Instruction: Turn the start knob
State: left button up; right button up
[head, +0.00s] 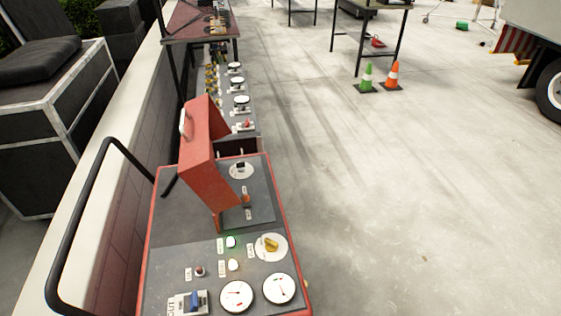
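A control panel (215,278) lies on top of a red-edged cart at the bottom middle of the head view. A yellow knob (271,244) sits on a white round dial at the panel's right side. A dark knob (241,168) sits on another white disc farther back, beside a red box. The labels are too small to read, so I cannot tell which of these is the start knob. Neither of my grippers is in view.
Two round gauges (279,288) and a blue-handled switch (193,301) are at the panel's near edge. The upright red box (204,148) partly blocks the panel's back left. A black handrail (85,205) rises at the left. The concrete floor (400,200) at right is clear.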

aim_at(240, 165)
jog(key=l+z, duration=0.1)
jog(key=z, duration=0.3)
jog(key=i+l+z, duration=0.1)
jog(key=z, duration=0.75)
jog(key=i+l+z, duration=0.1)
jog(key=z, duration=0.3)
jog(key=i+z, duration=0.1)
jog(key=z, duration=0.35)
jog(key=i+l+u, duration=0.2)
jog(key=i, duration=0.4)
jog(key=i+u, duration=0.15)
jog(key=i, duration=0.45)
jog(key=i+j+u, duration=0.15)
jog(key=u, duration=0.3)
jog(key=i+u, duration=0.5)
jog(key=u, duration=0.35)
jog(key=i+u, duration=0.25)
jog(key=u, duration=0.2)
jog(key=i+l+u, duration=0.2)
jog(key=u, duration=0.2)
